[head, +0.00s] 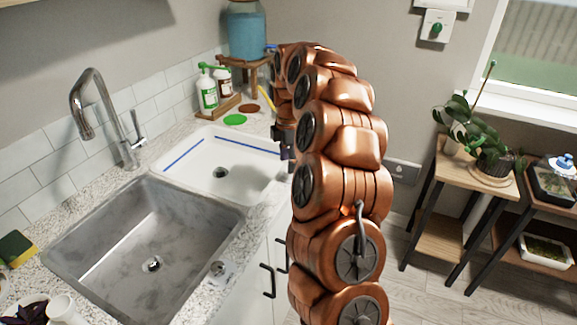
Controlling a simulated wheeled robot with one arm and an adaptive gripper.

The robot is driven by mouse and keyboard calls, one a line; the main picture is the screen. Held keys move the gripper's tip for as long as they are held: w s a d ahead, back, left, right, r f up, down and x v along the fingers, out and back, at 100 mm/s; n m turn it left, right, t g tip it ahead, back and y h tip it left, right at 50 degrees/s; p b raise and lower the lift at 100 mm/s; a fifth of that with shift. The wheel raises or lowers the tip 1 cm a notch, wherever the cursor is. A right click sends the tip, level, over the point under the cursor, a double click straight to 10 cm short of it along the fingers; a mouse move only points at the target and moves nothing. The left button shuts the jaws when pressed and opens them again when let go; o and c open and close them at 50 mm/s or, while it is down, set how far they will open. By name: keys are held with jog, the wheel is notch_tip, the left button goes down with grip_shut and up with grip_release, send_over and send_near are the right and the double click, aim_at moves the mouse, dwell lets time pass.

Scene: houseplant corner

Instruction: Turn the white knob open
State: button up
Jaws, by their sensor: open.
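A small pale round knob (219,268) on a light plate sits on the counter's front edge, right of the steel sink; I cannot tell whether it is the white knob or how it is turned. A grey wall plate (402,172) right of my arm carries another small pale knob. A green knob (436,28) sits on a white plate high on the wall. My gripper (286,152) is dark and partly hidden by my copper arm. It is open, over the right end of the white basin, apart from all these knobs.
The steel sink (75,240) has a tall faucet (86,105); the white basin (190,160) is behind it. Bottles (207,92) and a blue-filled jar (246,36) stand at the back. Plant stands (437,240) are right. Floor between cabinets and stands is partly clear.

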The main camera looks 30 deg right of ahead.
notch_tip(320, 180, up, 9)
jog(key=shift+r, duration=0.15)
dwell(0.4)
dwell(0.4)
jog(key=s+a+r+m+p, duration=0.1)
jog(key=s+a+m, duration=0.2)
jog(key=s+a, duration=0.5)
jog(key=s+a+r+m, duration=0.2)
jog(key=s+a, duration=0.3)
jog(key=a, duration=0.4)
jog(key=s+a+f+m, duration=0.2)
jog(key=s+m, duration=0.1)
jog(key=s, duration=0.5)
jog(key=s+a+f+m+g, duration=0.1)
jog(key=s+a+f+m, duration=0.1)
jog(key=s, duration=0.6)
jog(key=s+a+f+m+p, duration=0.1)
jog(key=s+a+f+m, duration=0.1)
jog(key=s+m, duration=0.3)
jog(key=s+f, duration=0.1)
jog(key=s, duration=0.3)
jog(key=shift+a+f+g, duration=0.25)
jog(key=shift+a+g, duration=0.15)
